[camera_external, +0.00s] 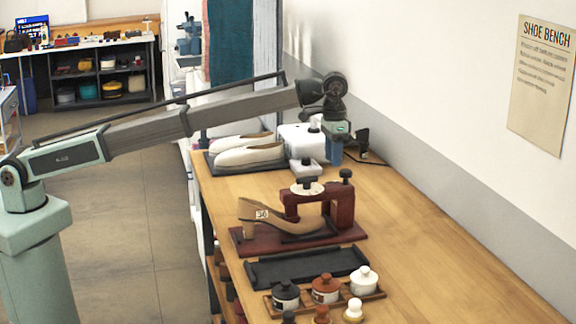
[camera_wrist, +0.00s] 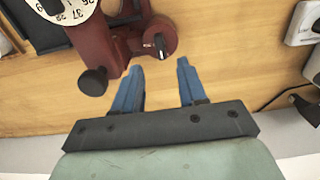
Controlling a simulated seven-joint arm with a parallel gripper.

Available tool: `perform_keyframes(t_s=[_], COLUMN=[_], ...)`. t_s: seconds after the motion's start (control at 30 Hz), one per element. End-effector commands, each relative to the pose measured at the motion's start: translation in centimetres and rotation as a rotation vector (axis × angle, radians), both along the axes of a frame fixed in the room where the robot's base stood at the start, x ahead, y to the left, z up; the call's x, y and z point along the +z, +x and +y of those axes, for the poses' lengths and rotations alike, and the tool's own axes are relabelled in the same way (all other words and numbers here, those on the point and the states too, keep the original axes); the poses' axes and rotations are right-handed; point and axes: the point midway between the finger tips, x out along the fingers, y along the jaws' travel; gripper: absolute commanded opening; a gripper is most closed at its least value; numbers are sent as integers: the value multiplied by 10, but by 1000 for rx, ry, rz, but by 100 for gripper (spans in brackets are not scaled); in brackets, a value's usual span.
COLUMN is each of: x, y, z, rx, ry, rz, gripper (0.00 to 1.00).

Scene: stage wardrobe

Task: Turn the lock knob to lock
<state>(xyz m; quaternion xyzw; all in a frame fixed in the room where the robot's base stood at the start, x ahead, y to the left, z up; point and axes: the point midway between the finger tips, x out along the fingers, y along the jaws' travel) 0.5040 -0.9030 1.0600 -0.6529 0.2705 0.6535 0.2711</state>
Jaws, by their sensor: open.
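A dark red shoe-stretcher frame (camera_external: 340,203) holds a tan shoe (camera_external: 262,215) on the bench. A numbered white dial (camera_external: 307,188) with a black knob tops it; the dial also shows in the wrist view (camera_wrist: 66,12). A black round knob (camera_external: 346,175) stands at the frame's right end and shows in the wrist view (camera_wrist: 93,81). A small red round knob with a dark pointer (camera_wrist: 160,42) sticks out of the frame; I cannot tell which is the lock knob. My gripper (camera_wrist: 159,66) is open and empty, its blue fingertips just short of the red knob, not around it.
A white device (camera_external: 303,142) and a pair of pale shoes (camera_external: 247,154) stand behind the stretcher. A dark tray (camera_external: 306,267) and several small jars (camera_external: 325,288) stand in front. The bench to the right (camera_external: 430,240) is clear. The wall runs along the right.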

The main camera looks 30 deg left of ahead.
Motion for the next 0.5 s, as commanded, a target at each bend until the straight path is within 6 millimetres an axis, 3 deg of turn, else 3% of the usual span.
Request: perform_keyframes(t_s=[0.3,0.5], x=[-51,-67], y=[0,0], z=[1,0], rx=[1,1], ry=[0,-1], rz=[0,-1], gripper=[42,42])
